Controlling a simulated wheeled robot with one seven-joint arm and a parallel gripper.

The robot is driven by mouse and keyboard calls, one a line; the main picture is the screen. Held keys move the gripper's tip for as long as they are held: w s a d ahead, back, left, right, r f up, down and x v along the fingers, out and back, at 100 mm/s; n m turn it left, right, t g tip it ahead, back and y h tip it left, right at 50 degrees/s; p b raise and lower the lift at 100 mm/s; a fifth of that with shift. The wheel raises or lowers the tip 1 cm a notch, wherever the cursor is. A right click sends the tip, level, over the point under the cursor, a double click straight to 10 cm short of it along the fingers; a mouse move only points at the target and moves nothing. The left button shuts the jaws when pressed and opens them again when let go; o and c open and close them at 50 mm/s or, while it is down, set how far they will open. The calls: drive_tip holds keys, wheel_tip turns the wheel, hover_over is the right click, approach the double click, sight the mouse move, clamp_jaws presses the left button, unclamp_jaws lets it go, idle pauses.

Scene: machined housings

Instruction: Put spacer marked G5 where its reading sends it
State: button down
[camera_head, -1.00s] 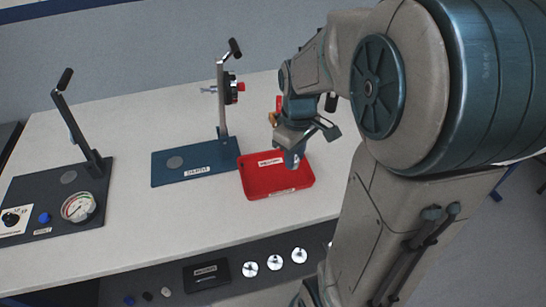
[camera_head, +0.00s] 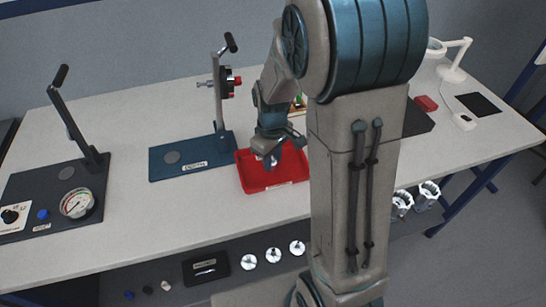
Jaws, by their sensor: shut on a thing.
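My gripper (camera_head: 273,158) is low over the red tray (camera_head: 275,184), near its back edge. It is shut on a small pale part, mostly hidden by the fingers; I take it for the spacer, but no mark can be read. I cannot tell whether the part touches the tray floor. A blue-based lever stand (camera_head: 160,170) with a white label is just left of the tray. A dark lever stand (camera_head: 85,180) with a round gauge (camera_head: 76,203) is at the far left.
My arm hides part of the bench right of the tray. Farther right are a small red box (camera_head: 426,103), a white lamp (camera_head: 452,72) and a black mat (camera_head: 478,104). Below the bench front are a black box (camera_head: 206,268) and several round pale parts (camera_head: 273,255). The front bench strip is clear.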

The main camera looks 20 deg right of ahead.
drive_tip(key=shift+f, duration=0.2)
drive_tip(key=c, duration=1.1)
unclamp_jaws()
drive_tip(key=shift+c, duration=0.2)
drive_tip(key=shift+r, duration=0.1)
wheel_tip(320, 180, up, 11)
drive_tip(key=s+r+m+t, duration=0.2)
drive_tip(key=s+m, duration=0.4)
drive_tip(key=s, duration=0.8)
drive_tip(key=shift+s+a+r+m+t, duration=0.2)
drive_tip(key=shift+m+t, duration=0.2)
